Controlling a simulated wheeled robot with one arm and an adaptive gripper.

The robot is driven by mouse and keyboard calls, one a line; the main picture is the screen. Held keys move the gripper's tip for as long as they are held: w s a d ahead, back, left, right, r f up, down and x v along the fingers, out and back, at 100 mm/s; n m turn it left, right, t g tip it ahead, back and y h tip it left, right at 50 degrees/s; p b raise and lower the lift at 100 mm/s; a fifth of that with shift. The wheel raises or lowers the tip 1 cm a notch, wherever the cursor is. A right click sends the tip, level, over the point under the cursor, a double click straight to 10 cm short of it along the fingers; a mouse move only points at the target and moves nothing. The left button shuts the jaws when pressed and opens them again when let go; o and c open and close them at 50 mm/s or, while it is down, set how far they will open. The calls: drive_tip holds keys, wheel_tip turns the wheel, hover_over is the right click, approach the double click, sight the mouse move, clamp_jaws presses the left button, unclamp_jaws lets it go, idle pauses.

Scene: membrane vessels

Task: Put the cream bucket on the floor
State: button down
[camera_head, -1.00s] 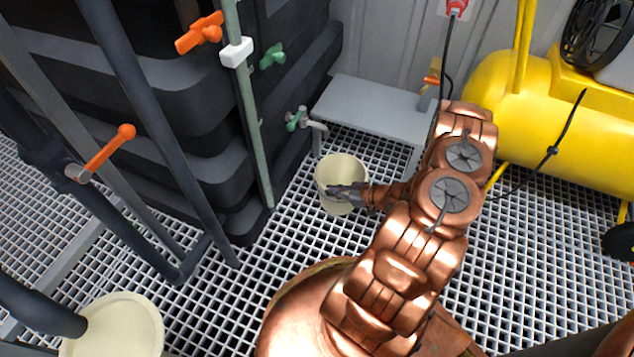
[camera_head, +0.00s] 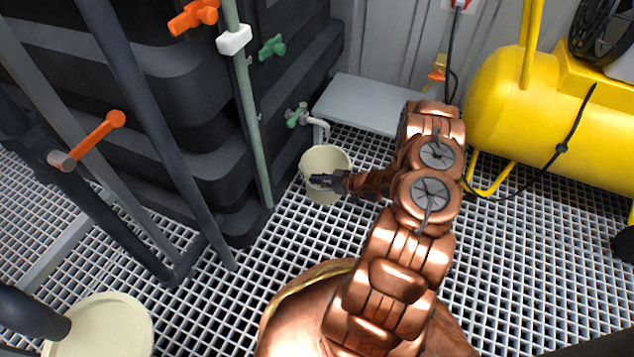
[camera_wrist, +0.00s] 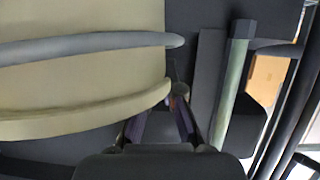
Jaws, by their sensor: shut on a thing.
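The cream bucket (camera_head: 316,162) is below the small grey tap (camera_head: 318,126) beside the dark tank in the head view. It looks upright, with its open top showing. My gripper (camera_head: 322,181) reaches it from the right and is shut on it at the near rim. In the wrist view the bucket's cream wall (camera_wrist: 70,85) fills the upper left, with a grey bar, likely its handle, across it. My gripper's fingers (camera_wrist: 165,125) meet the rim's end there. I cannot tell whether the bucket's base touches the grating; its underside is hidden.
The floor is white grating (camera_head: 230,300). The dark stepped tank (camera_head: 215,160) stands left, a grey low bench (camera_head: 370,103) behind, a yellow compressor tank (camera_head: 560,110) right. Another cream round vessel (camera_head: 105,330) is at lower left. Dark pipes with orange-handled valves stand at left.

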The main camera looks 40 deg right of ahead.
drive_tip(key=c, duration=1.3)
unclamp_jaws()
